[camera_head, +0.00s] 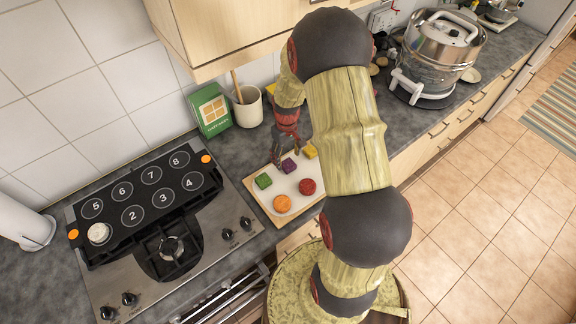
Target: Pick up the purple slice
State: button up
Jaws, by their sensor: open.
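The purple slice (289,165) lies on a light board (262,192) on the counter, between a green piece and a yellow piece. My gripper (281,158) is just above the board, pointing down, with its dark fingers apart close to the purple slice. One finger shows left of the slice and the other near its right side. I cannot tell whether the fingers touch it. Nothing is held in the gripper.
On the same board lie a green piece (263,181), an orange piece (282,203), a red piece (307,186) and a yellow piece (310,151). A green box (211,110) and a utensil crock (248,107) stand behind. The stove (160,240) is at left.

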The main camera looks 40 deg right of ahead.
aim_at(288, 164)
jog(key=f, duration=0.2)
jog(key=shift+s+d+f, duration=0.1)
jog(key=shift+s+f, duration=0.15)
jog(key=shift+f, duration=0.65)
jog(key=shift+c, duration=0.9)
jog(key=c, duration=1.1)
jog(key=shift+o, duration=0.2)
jog(key=shift+r, duration=0.1)
